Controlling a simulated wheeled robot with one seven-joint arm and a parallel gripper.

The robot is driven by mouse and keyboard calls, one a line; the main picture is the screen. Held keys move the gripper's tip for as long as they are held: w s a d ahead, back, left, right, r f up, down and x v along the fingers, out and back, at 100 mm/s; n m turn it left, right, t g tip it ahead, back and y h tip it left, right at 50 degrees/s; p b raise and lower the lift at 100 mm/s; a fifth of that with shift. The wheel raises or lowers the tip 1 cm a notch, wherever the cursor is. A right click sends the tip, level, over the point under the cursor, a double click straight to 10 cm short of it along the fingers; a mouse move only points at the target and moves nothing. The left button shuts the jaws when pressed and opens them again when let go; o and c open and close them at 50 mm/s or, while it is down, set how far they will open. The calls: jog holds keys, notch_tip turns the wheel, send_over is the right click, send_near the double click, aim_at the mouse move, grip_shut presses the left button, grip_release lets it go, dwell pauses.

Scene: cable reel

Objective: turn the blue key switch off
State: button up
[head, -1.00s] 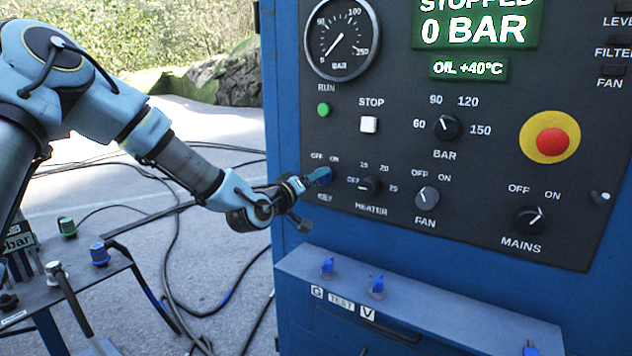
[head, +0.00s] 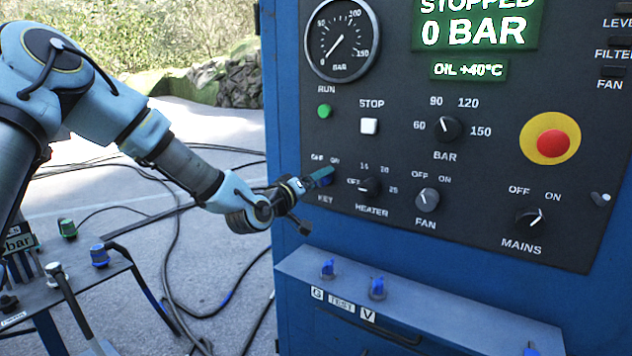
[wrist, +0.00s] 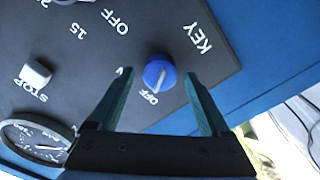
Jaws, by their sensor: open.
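The blue key switch (wrist: 160,74) is a round knob on the dark panel, between my fingers in the wrist view. The pale line on its face runs toward the OFF label. The ON label is mostly hidden by my left-hand finger. My gripper (wrist: 159,80) is open, with one finger on each side of the knob and a visible gap to each. In the head view my gripper (head: 323,176) is at the panel's left edge, above the KEY label, and hides most of the blue knob (head: 325,182).
The heater knob (head: 369,187) is close right of my gripper, with the fan knob (head: 427,199) beyond. The white stop button (head: 369,126) is above. A blue ledge (head: 430,310) with small blue valves juts out below. Open ground lies left of the cabinet.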

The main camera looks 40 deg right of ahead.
jog(key=b+v, duration=0.2)
jog(key=v, duration=0.8)
jog(key=shift+a, duration=0.35)
jog(key=w+a+f+y+p, duration=0.1)
jog(key=w+a+f+y, duration=0.25)
jog(key=a, duration=0.35)
jog(key=w+a+f+t+y+p, duration=0.1)
jog(key=w+a+f+y, duration=0.25)
jog(key=a, duration=0.45)
jog(key=w+a+f+y, duration=0.2)
jog(key=a+f+y, duration=0.15)
jog(key=a, duration=0.35)
jog(key=s+a+r+n+g+y, duration=0.1)
jog(key=s+a+y, duration=0.1)
jog(key=a, duration=0.6)
jog(key=s+a+r+n+g+y+p, duration=0.1)
jog(key=s+a+n+y, duration=0.1)
jog(key=a, duration=0.7)
jog(key=s+a+r+n+g+y+p, duration=0.1)
jog(key=s+a, duration=0.3)
jog(key=a, duration=0.4)
jog(key=shift+s+a+r+n+g+y, duration=0.35)
jog(key=shift+n+g+y, duration=0.2)
jog(key=shift+y, duration=0.3)
